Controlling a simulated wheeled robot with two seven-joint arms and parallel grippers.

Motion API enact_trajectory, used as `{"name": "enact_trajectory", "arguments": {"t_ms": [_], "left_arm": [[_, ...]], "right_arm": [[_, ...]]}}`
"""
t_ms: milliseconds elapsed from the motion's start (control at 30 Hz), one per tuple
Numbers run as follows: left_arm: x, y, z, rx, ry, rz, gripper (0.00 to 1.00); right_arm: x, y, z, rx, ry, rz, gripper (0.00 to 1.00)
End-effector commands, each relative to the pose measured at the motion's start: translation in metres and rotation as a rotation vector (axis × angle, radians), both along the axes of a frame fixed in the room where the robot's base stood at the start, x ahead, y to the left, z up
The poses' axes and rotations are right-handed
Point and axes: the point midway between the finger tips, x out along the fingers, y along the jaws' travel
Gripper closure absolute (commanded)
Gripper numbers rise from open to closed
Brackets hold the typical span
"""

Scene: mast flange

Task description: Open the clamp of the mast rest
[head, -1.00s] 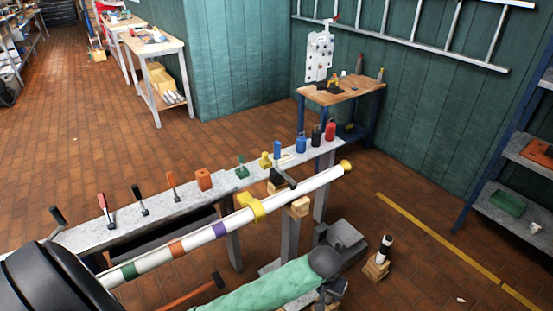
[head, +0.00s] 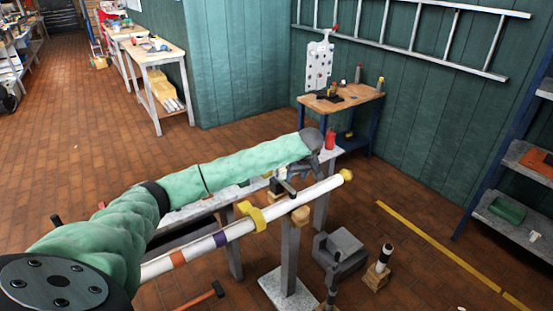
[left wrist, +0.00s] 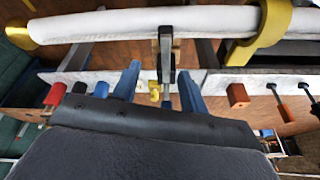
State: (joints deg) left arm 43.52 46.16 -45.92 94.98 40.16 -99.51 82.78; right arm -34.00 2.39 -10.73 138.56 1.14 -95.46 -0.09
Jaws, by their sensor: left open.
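The white mast (head: 240,225) lies across the rest, with a yellow end knob (head: 346,175) and a yellow ring (head: 258,216). The rest has a grey post (head: 289,255) and a wooden block (head: 300,216). The dark clamp (head: 285,186) is at the mast above the post. In the left wrist view the clamp's grey and black bar (left wrist: 166,50) stands against the mast, in line with the gap between my fingers. My left gripper (head: 303,170) is open just beyond the clamp; its blue fingers (left wrist: 158,75) appear apart, with nothing visibly gripped. My right gripper is out of view.
The grey bench rail (head: 190,212) runs behind the mast, partly hidden by my arm. A red bottle (head: 330,137) stands at its far end. A grey block (head: 345,250) and a black-and-white tool on a wooden base (head: 378,273) are on the floor at right.

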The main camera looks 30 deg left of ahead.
Motion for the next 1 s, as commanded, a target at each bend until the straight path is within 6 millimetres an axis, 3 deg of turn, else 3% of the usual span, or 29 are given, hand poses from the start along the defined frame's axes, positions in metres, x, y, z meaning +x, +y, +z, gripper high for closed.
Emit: {"name": "enact_trajectory", "arguments": {"t_ms": [33, 200, 400, 600, 700, 1000], "left_arm": [[0.009, 0.021, 0.019, 0.009, -0.015, 0.053, 0.56], [0.025, 0.065, 0.058, 0.017, -0.050, 0.191, 0.56], [0.030, 0.087, 0.077, 0.018, -0.068, 0.264, 0.56], [0.033, 0.095, 0.064, 0.018, -0.068, 0.271, 0.56], [0.035, 0.101, 0.051, 0.018, -0.068, 0.270, 0.56], [0.040, 0.113, 0.016, 0.018, -0.069, 0.269, 0.56]], "right_arm": [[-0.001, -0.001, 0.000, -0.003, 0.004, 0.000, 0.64], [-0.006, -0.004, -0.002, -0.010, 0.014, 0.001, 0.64], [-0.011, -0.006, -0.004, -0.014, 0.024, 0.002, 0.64], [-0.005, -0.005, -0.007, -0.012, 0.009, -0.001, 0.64], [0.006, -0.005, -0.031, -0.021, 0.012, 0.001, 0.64], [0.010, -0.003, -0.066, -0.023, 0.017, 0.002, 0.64]]}}
